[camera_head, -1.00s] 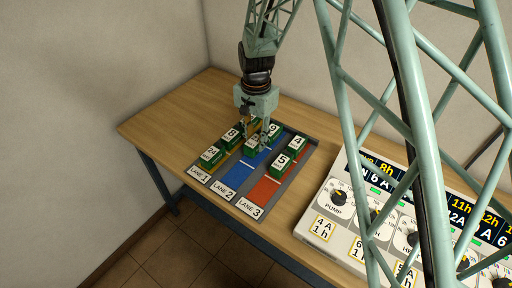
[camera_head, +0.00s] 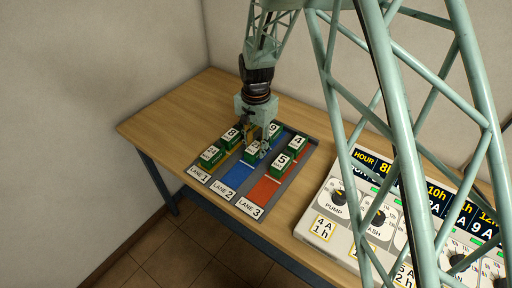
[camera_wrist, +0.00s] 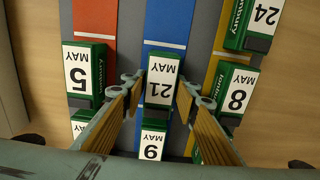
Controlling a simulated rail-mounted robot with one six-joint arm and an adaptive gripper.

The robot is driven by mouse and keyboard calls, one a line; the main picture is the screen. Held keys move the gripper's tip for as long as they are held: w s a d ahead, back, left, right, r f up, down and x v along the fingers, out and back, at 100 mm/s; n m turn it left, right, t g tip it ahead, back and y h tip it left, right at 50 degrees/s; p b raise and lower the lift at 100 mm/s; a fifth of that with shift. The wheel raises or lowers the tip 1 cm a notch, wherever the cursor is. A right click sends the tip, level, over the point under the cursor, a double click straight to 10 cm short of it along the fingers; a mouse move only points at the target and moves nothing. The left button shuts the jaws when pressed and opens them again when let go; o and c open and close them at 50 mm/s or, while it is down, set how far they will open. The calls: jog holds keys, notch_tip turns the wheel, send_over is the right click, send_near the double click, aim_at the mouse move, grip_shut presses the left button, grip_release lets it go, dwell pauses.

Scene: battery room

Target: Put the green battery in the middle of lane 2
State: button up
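A green battery with a white "21 MAY" label (camera_wrist: 161,85) is in the blue lane 2, also seen in the head view (camera_head: 253,151). My gripper (camera_wrist: 160,82) has one fingertip at each side of it and appears closed on it; it also shows in the head view (camera_head: 255,140). I cannot tell whether the battery touches the lane floor. A white cross line (camera_wrist: 165,45) lies just beyond its label end in the wrist view. Lane 2 (camera_head: 236,177) is bare from there to its front label. A green battery marked 9 (camera_wrist: 153,140) stands behind it in lane 2.
Yellow lane 1 holds batteries marked 24 (camera_head: 211,155) and 8 (camera_head: 231,136), and another is partly hidden by my finger. Red lane 3 holds batteries marked 5 (camera_head: 281,163) and 4 (camera_head: 297,145). A control panel (camera_head: 322,226) stands to the right on the wooden table (camera_head: 185,110).

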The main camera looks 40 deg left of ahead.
aim_at(256, 145)
jog(key=shift+o, duration=1.4)
jog(key=shift+r, duration=0.2)
notch_tip(256, 145, up, 12)
jog(key=shift+p, duration=0.45)
